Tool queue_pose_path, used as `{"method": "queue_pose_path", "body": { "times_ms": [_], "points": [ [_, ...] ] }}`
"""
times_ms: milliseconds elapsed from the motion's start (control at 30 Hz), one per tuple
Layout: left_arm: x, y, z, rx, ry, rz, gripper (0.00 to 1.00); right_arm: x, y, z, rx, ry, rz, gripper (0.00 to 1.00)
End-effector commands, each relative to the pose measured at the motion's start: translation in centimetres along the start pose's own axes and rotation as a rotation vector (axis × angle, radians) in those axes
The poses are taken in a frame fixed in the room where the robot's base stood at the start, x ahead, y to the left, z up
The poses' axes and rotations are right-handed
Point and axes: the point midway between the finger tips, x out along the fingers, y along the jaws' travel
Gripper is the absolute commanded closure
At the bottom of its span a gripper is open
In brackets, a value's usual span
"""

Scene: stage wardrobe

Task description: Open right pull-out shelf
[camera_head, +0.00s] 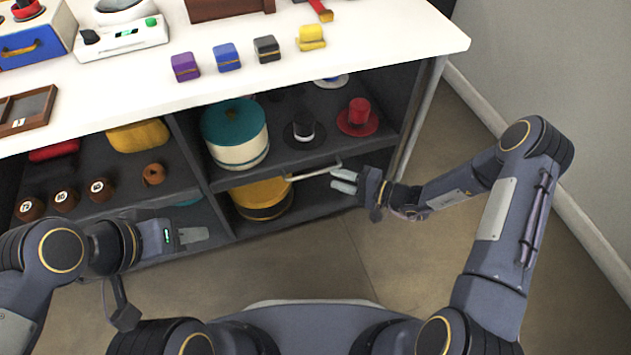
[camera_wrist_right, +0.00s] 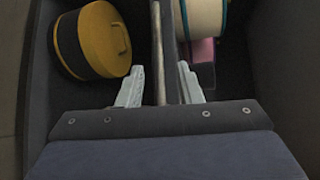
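The right pull-out shelf (camera_head: 285,160) is a dark board in the right half of the cabinet. It carries a teal-and-cream hatbox (camera_head: 237,140), a black hat (camera_head: 304,131) and a red hat (camera_head: 358,118). Its pale bar handle (camera_head: 313,172) is on the front edge. My right gripper (camera_head: 343,182) is at the handle's right end. In the right wrist view, its fingers (camera_wrist_right: 160,88) are apart, with the handle bar (camera_wrist_right: 158,45) between them; contact is unclear. My left gripper (camera_head: 192,236) is low in front of the left compartment, with no object visible in it.
A yellow hatbox (camera_head: 263,198) sits below the shelf. The white countertop (camera_head: 400,40) above holds several small coloured boxes. The left compartment holds several brown numbered items (camera_head: 66,200). A grey wall (camera_head: 560,80) stands at right; the floor (camera_head: 300,265) in front is clear.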

Motion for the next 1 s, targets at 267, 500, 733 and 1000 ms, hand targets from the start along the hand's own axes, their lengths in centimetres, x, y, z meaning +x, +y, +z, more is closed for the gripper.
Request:
{"method": "queue_pose_path", "body": {
  "times_ms": [267,500,733,1000],
  "points": [
    [1.1,-0.5,0.5,0.000,0.001,0.000,0.64,4.0,0.4,0.0,-0.001,-0.001,-0.002,0.68],
    [1.7,-0.8,0.9,0.000,0.000,0.000,0.64,7.1,0.4,0.0,0.001,0.000,0.000,0.68],
    [1.8,-0.8,0.9,0.000,0.000,0.000,0.64,7.7,0.2,0.0,0.002,0.002,-0.001,0.68],
    [1.8,-0.8,0.9,0.000,0.000,0.000,0.64,7.7,0.2,0.0,0.002,0.002,0.000,0.85]
  ]
}}
